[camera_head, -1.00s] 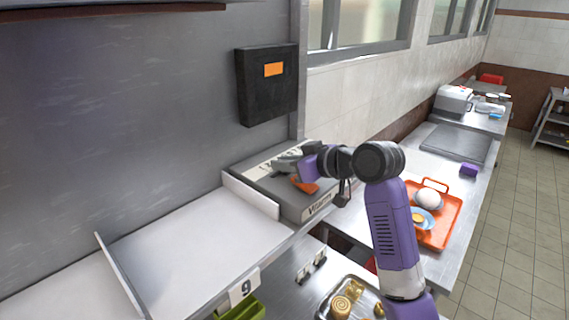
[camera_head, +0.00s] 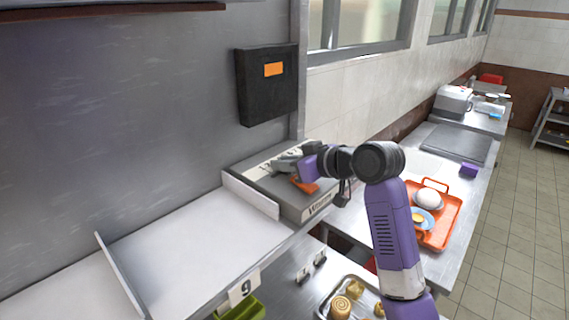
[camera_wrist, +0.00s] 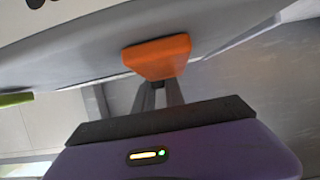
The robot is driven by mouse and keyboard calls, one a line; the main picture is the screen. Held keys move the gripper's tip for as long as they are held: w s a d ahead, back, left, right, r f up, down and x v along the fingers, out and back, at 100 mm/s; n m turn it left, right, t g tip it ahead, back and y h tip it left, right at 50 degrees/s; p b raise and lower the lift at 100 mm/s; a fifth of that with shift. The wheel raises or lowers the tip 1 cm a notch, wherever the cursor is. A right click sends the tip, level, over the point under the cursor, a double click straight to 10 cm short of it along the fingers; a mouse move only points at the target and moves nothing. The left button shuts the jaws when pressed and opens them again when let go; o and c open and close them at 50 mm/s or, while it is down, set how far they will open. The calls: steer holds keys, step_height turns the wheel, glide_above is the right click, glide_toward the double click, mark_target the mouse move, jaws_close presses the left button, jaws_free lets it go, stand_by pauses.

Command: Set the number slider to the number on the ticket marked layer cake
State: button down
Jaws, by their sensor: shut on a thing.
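The number slider is a grey box (camera_head: 302,207) labelled "Warm" on its front, with a pale strip of numbers (camera_head: 262,168) along its top, mostly hidden by my arm. Its orange knob (camera_head: 305,186) sticks out at the front; the knob also shows in the wrist view (camera_wrist: 157,57). My gripper (camera_wrist: 158,88) is shut on the orange knob, with the fingertips at its near end. Below the shelf, two small ticket cards (camera_head: 312,265) stand on the counter, too small to read. A card with "9" (camera_head: 244,288) stands at the shelf's front edge.
A metal tray of pastries (camera_head: 345,300) and a green container (camera_head: 240,310) are low in front. An orange tray (camera_head: 447,215) with a bowl and plate lies on the right counter. A black box (camera_head: 266,84) hangs on the wall. The white shelf (camera_head: 190,250) is bare.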

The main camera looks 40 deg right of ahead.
steer(key=a, duration=0.2)
steer(key=shift+a, duration=0.35)
steer(key=c, duration=1.4)
jaws_free()
steer(key=shift+a, duration=0.1)
steer(key=shift+s, duration=0.1)
steer(key=shift+s, duration=0.15)
steer(key=b+v, duration=0.2)
steer(key=v, duration=0.5)
steer(key=shift+s+r, duration=0.15)
steer(key=shift+r, duration=0.05)
